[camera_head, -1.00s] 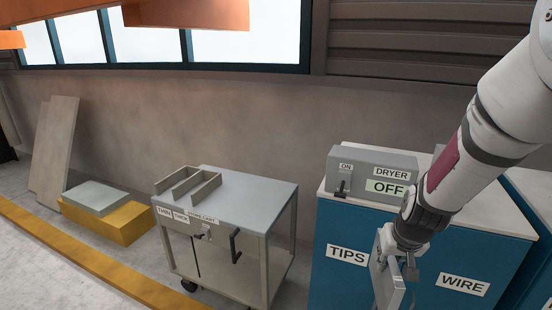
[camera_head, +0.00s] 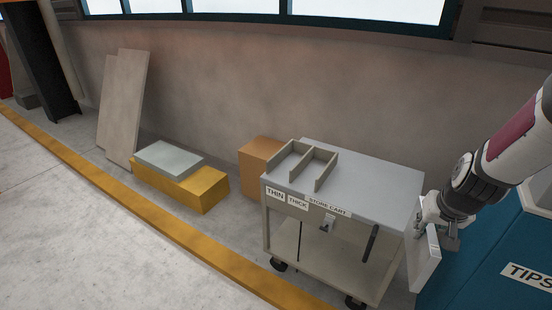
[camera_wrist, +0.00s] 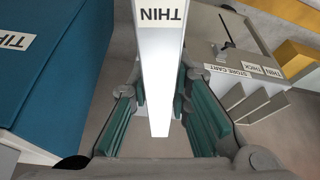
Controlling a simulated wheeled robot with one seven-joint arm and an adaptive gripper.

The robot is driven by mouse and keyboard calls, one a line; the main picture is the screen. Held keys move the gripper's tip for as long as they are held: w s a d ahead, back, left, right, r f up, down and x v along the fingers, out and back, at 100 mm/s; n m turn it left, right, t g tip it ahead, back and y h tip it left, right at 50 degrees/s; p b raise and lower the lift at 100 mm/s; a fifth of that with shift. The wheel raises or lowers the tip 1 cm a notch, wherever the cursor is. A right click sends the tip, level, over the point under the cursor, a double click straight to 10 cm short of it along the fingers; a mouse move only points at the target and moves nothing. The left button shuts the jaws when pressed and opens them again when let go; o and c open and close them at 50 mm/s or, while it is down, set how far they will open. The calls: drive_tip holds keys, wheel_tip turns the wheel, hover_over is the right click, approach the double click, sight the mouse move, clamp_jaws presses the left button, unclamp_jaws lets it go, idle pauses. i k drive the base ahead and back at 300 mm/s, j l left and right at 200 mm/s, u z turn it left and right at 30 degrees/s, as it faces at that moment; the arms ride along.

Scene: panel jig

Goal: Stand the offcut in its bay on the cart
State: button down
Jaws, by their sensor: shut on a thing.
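The offcut is a flat pale panel marked THIN (camera_wrist: 160,75), held on edge between the teal pads of my gripper (camera_wrist: 160,100). In the head view the offcut (camera_head: 423,262) hangs below my gripper (camera_head: 434,222), at the right side of the cart and apart from its bays. The grey store cart (camera_head: 375,185) has two bays between upright dividers on its top left, labelled THIN (camera_head: 275,194) and THICK (camera_head: 298,202). Both bays look empty. In the wrist view the cart (camera_wrist: 215,25) is at the right, with its labels turned over.
A blue cabinet labelled TIPS (camera_head: 485,262) stands right of the cart. An orange box (camera_head: 260,160) is behind the cart's left side. A yellow block (camera_head: 205,190) with a grey slab (camera_head: 168,157) lies further left, near leaning boards (camera_head: 128,105). The cart's top right is clear.

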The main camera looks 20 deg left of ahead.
sight(291, 167)
drive_tip(key=i+j, duration=0.1)
drive_tip(key=j, duration=0.35)
drive_tip(key=i+j, duration=0.1)
drive_tip(key=j, duration=0.35)
drive_tip(key=i+j, duration=0.15)
drive_tip(key=j, duration=0.3)
drive_tip(key=i+j, duration=0.1)
drive_tip(key=j, duration=0.35)
drive_tip(key=i+j, duration=0.1)
drive_tip(key=j, duration=0.35)
drive_tip(key=i+j, duration=0.9)
drive_tip(key=j+z, duration=0.05)
